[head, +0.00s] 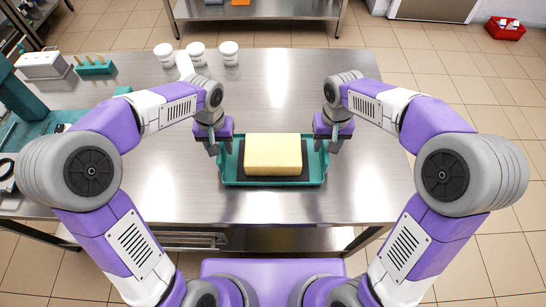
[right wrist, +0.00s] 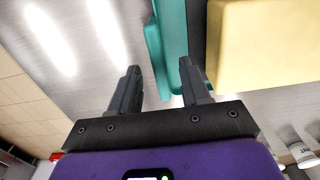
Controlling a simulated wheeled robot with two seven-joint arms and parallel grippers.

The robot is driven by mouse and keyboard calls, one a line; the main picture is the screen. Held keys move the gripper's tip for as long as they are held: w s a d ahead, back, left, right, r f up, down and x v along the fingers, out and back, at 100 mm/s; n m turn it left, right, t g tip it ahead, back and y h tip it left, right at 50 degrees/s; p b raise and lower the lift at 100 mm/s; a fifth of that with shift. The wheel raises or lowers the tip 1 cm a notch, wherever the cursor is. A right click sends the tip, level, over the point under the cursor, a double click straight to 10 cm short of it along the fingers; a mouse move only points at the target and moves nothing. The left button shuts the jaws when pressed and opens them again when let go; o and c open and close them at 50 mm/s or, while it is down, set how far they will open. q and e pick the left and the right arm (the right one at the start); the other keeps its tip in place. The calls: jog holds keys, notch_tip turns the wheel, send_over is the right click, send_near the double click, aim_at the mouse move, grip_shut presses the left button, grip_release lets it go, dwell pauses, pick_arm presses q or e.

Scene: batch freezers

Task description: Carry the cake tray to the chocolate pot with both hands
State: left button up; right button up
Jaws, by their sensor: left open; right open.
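The teal cake tray (head: 230,181) lies flat on the steel table in front of me. A pale yellow block of cake (head: 273,153) sits on a dark mat in it. My left gripper (head: 220,150) is open at the tray's left end. My right gripper (head: 326,148) is open at the tray's right end. In the right wrist view the open fingers (right wrist: 160,68) are either side of the tray's teal end rim (right wrist: 156,55), with the cake (right wrist: 262,45) to the right. I cannot tell whether the fingers touch the rim. I cannot make out a chocolate pot.
Several white tubs (head: 196,54) stand at the back of the steel table (head: 345,200). A teal rack (head: 94,67) and a metal box (head: 42,65) are at the back left, near a teal machine (head: 18,97). The table's right part is clear. A red crate (head: 505,28) is on the floor.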

pick_arm(q)
jog(key=shift+f, duration=0.85)
pick_arm(e)
jog(key=shift+f, duration=0.85)
pick_arm(q)
jog(key=shift+c, duration=0.3)
pick_arm(e)
jog(key=shift+c, duration=0.3)
pick_arm(q)
grip_shut()
pick_arm(e)
grip_shut()
pick_arm(q)
jog(key=shift+w+r, duration=0.1)
pick_arm(e)
jog(key=shift+w+r, duration=0.1)
